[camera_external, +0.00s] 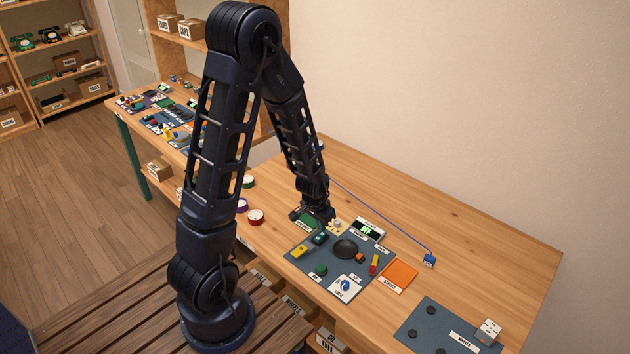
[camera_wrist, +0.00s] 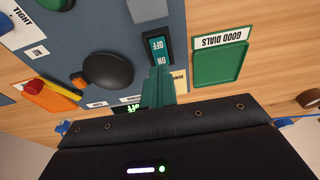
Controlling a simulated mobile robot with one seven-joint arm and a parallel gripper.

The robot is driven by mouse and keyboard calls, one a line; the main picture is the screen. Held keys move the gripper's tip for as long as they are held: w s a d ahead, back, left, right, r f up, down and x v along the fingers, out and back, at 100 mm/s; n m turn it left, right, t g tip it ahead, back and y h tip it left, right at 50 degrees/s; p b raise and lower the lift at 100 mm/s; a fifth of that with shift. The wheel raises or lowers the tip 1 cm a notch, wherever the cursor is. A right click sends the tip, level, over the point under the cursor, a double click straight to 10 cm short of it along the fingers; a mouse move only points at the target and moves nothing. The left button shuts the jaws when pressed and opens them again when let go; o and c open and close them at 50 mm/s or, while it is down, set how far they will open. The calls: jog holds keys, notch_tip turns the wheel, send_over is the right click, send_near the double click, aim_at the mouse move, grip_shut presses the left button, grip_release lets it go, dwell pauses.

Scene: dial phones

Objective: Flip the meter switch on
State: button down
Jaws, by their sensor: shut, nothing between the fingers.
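The meter switch (camera_wrist: 157,44) is a dark rocker with a teal face on the grey-blue board. Its OFF and ON labels read upside down in the wrist view. In the external view the switch (camera_external: 320,238) sits near the board's far left edge. My gripper (camera_wrist: 160,70) is shut and empty, its teal fingers at the ON end of the switch. I cannot tell whether they touch it. In the external view my gripper (camera_external: 326,222) is low over the far side of the board. The meter display (camera_external: 367,229) shows green digits; my gripper partly hides it in the wrist view.
A round black dome (camera_external: 345,248) sits mid-board. A green GOOD DIALS tray (camera_wrist: 220,62) lies off the board. An orange tray (camera_external: 398,277) lies at the right. A blue cable (camera_external: 385,220) crosses the table behind the board.

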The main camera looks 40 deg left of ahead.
aim_at(322, 236)
jog(key=shift+w+f, duration=0.25)
jog(key=shift+f, duration=1.05)
jog(key=shift+f, duration=0.1)
jog(key=shift+w+f+g, duration=0.1)
jog(key=shift+g, duration=0.3)
jog(key=shift+f, duration=0.1)
jog(key=shift+s, duration=0.2)
